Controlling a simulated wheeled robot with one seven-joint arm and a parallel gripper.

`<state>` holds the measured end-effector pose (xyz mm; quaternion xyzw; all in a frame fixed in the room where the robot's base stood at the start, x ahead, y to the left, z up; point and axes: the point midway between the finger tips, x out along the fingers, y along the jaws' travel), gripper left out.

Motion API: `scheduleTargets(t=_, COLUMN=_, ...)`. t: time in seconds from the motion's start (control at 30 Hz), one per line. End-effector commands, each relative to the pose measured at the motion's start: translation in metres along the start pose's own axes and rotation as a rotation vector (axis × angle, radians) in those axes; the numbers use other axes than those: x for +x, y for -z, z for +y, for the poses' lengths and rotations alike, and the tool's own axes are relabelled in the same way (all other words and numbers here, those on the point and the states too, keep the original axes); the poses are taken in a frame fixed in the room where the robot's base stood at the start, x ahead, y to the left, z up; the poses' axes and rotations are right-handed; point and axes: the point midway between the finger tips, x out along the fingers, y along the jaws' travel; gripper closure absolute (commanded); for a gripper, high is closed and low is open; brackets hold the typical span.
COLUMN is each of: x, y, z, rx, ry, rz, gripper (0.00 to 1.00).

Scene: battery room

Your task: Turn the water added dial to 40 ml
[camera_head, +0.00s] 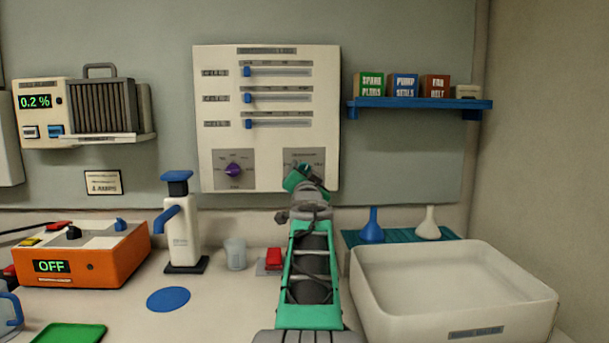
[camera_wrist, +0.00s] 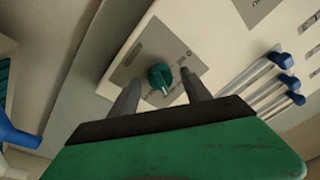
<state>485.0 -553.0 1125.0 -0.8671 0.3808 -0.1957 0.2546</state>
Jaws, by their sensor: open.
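A cream panel (camera_head: 268,130) on the back wall carries a purple dial (camera_head: 234,170) at lower left and a second dial at lower right. In the head view my gripper (camera_head: 302,172) covers most of this right dial. The wrist view shows it as a round teal dial (camera_wrist: 160,77) with a pale pointer mark towards the bottom of that picture, on a grey plate (camera_wrist: 155,65). My gripper (camera_wrist: 160,82) is open, its fingers either side of the dial with gaps. Whether the fingertips reach its depth is unclear. The dial lettering is too small to read.
Three blue-knobbed sliders (camera_head: 248,98) sit above the dials. A blue shelf (camera_head: 420,104) with small boxes is to the right. Below stand a white pump bottle (camera_head: 183,235), a clear beaker (camera_head: 235,254) and a white basin (camera_head: 450,285).

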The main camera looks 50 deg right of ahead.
Motion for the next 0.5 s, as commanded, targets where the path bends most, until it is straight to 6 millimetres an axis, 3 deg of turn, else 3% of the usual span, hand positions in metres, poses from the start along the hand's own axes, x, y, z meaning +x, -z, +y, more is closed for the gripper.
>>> scheduleTargets(t=0.4, x=-0.066, y=0.001, z=-0.001, rx=0.0, ry=0.001, rz=0.001, gripper=0.44)
scheduleTargets(t=0.5, x=-0.075, y=0.0, z=0.0, rx=0.0, ry=0.001, rz=0.001, gripper=0.44)
